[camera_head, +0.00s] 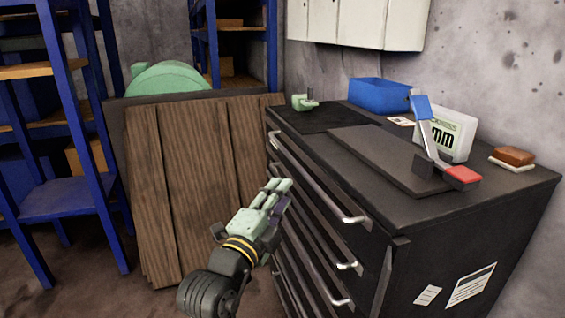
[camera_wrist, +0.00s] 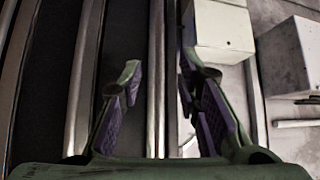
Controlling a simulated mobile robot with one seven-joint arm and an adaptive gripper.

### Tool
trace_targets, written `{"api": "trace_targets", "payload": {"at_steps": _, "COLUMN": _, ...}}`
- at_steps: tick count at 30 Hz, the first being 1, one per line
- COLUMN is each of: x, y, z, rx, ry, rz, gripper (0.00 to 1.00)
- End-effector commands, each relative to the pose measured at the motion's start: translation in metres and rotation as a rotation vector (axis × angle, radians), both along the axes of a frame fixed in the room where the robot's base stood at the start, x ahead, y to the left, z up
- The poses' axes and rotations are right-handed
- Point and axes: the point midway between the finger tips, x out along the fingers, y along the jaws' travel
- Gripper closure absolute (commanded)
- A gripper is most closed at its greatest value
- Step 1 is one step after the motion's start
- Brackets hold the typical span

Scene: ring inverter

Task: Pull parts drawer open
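A black drawer cabinet (camera_head: 455,245) stands at the right with several drawers stacked in its front. Long silver handles run across the drawer fronts; the top handle (camera_head: 325,188) shows clearly in the head view. Which one is the parts drawer is not marked. My gripper (camera_head: 283,190) is in front of the upper drawers and covers part of their fronts. In the wrist view my gripper (camera_wrist: 160,85) is open, with one finger on each side of a silver handle bar (camera_wrist: 156,125). Gaps show between the bar and both fingers. The exact depth is hard to tell.
On the cabinet top are a blue bin (camera_head: 380,95), a dark plate (camera_head: 385,155), a red-and-blue lever tool (camera_head: 440,145) and a brown block (camera_head: 514,155). Wooden boards (camera_head: 190,180) lean behind my arm. A blue shelf rack (camera_head: 70,130) stands left.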

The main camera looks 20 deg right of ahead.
Motion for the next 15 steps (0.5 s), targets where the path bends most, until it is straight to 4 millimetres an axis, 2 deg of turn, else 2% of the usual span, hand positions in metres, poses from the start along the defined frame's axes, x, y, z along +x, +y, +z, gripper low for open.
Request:
{"api": "trace_targets", "payload": {"at_steps": 5, "x": 0.01, "y": -0.014, "z": 0.002, "rx": 0.008, "ry": 0.002, "rz": -0.011, "gripper": 0.69}}
{"api": "trace_targets", "payload": {"at_steps": 15, "x": 0.056, "y": -0.055, "z": 0.012, "rx": 0.006, "ry": 0.001, "rz": -0.007, "gripper": 0.69}}
